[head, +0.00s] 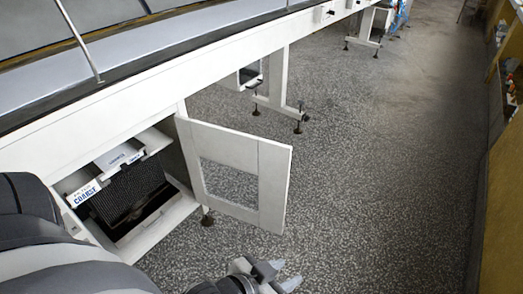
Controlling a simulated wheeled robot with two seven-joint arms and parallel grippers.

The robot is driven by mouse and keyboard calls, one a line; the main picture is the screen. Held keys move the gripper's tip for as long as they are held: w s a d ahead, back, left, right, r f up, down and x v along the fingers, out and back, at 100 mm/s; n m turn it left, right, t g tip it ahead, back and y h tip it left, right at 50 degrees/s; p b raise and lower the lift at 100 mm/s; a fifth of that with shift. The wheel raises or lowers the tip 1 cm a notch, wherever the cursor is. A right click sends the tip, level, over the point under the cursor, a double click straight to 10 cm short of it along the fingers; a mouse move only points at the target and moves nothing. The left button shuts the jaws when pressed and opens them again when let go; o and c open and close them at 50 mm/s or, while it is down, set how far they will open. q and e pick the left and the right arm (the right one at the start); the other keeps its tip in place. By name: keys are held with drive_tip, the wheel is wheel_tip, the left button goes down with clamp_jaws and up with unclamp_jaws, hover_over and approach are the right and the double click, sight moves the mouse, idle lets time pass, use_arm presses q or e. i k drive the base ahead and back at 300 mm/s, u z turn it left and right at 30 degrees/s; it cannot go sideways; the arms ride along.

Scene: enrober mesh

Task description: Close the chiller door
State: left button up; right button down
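The chiller door (273,185) is a white frame around a rectangular opening. It stands swung out from the white cabinet (150,238) under the long machine, attached at its left edge. The cabinet's front is uncovered, and a dark mesh block (130,190) shows inside. My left gripper (287,276) is at the bottom edge of the view, below the door and in front of it. Its two light fingertips are apart with nothing visible between them, and it appears clear of the door. My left arm hides the cabinet's lower left part. My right gripper is not in view.
The long white machine frame (225,62) runs along the upper left, with a leg (275,85) on dark feet behind the door. Speckled grey floor (390,170) is clear right of the door. A wooden unit (506,210) lines the right edge.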

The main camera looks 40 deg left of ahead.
sight(269, 160)
drive_tip(key=i, duration=3.75)
drive_tip(key=u, duration=4.25)
